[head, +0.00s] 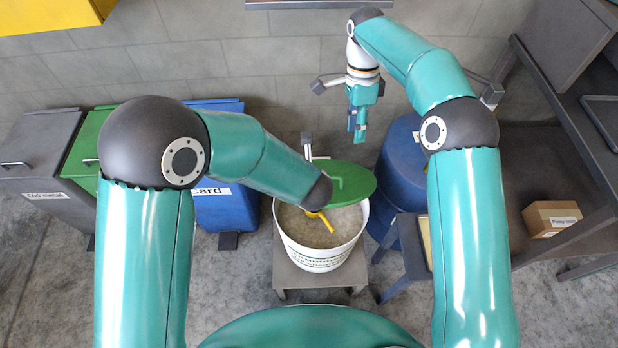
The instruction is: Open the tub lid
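The white tub (322,257) with dark lettering stands on a small grey stand below the middle of the head view. Its green lid (352,184) is off the opening's front part and sits over the back right of the rim. Pale granular contents and a yellow tool (322,219) show inside. My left arm reaches over the tub's left side and ends by the lid; its gripper is hidden behind the arm, so any contact with the lid cannot be seen. My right gripper (357,136) points down behind the lid, apart from it. Its fingers look close together, seen nearly edge-on.
A blue drum (402,165) stands right of the tub. Blue (225,208), green and grey bins line the left wall side. A dark workbench with a cardboard box (551,219) is at the right. Grey floor is free in front of the bins.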

